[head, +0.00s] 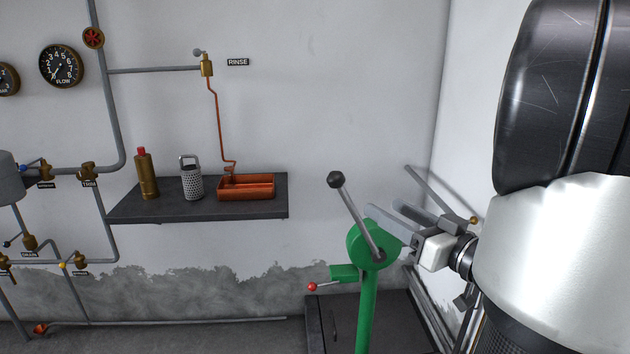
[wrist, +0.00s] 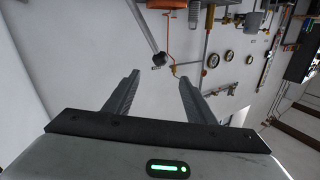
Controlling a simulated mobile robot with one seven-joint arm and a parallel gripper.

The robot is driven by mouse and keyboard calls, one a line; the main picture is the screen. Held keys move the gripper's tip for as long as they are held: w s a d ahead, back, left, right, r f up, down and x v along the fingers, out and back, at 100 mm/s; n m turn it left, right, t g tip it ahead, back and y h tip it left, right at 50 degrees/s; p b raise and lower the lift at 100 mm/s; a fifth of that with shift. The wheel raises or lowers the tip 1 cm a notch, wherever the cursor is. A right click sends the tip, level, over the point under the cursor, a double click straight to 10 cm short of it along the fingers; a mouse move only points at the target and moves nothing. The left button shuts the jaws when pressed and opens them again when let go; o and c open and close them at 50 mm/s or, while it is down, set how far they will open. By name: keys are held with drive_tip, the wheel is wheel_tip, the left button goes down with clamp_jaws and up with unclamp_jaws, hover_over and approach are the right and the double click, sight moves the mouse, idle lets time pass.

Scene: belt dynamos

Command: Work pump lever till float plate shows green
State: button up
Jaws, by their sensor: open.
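The pump is a green post with a round green head (head: 366,243) in the head view. Its grey lever (head: 357,215) leans up and left and ends in a black knob (head: 336,180). My gripper (head: 383,206) is open and empty, to the right of the lever and below knob height. In the wrist view the lever knob (wrist: 160,59) shows beyond and between the spread fingertips (wrist: 159,76), apart from them. I cannot make out a float plate in either view.
A dark shelf (head: 270,210) on the wall holds a brass bottle (head: 147,175), a perforated metal can (head: 191,182) and an orange tray (head: 246,194). Pipes and valves fill the left. The right wall is close to my arm.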

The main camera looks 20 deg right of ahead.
sight(342, 183)
drive_tip(key=b+x, duration=0.3)
drive_tip(key=x, duration=1.4)
drive_tip(key=shift+w, duration=0.2)
clamp_jaws()
